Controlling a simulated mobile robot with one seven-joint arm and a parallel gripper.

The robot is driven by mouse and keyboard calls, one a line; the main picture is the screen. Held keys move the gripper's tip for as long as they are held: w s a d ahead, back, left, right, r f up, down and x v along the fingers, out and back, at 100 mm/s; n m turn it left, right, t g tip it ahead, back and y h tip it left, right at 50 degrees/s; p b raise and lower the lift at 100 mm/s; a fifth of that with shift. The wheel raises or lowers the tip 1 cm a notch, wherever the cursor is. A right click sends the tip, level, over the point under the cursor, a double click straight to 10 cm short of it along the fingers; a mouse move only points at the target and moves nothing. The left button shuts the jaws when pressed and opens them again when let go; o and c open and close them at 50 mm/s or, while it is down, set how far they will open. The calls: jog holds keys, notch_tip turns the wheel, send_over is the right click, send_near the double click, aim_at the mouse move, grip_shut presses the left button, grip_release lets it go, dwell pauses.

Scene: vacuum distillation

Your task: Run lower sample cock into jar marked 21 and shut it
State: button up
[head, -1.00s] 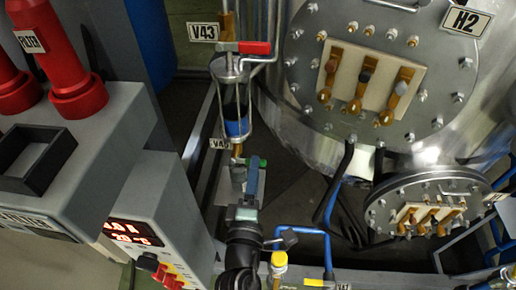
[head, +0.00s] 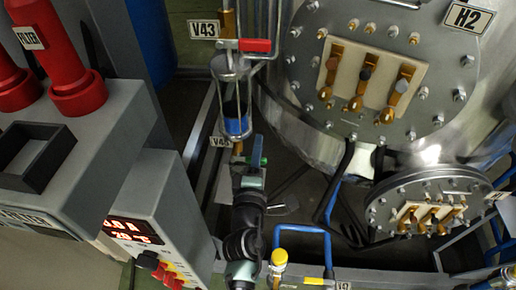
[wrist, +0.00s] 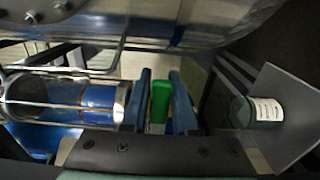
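The sample vessel with blue liquid (head: 234,126) stands in a wire cage, and it lies sideways at left in the wrist view (wrist: 97,98). A green cock handle (wrist: 160,103) shows below it, between the two blue fingers of my gripper (wrist: 162,98). The handle sits close to the left finger; whether both fingers press on it I cannot tell. In the head view my gripper (head: 249,172) covers most of the cock, with a bit of green beside it. A jar (wrist: 241,111) with a white label (wrist: 267,110) is right of the fingers; its marking is too small to read.
The jar is by a grey plate (wrist: 291,103). The upper cock with red handle (head: 255,46) is above the vessel. A steel tank (head: 300,120) is to the right, blue pipework (head: 326,240) in front, and a grey control cabinet (head: 120,150) to the left.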

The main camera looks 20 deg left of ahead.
grip_shut()
dwell(1.1)
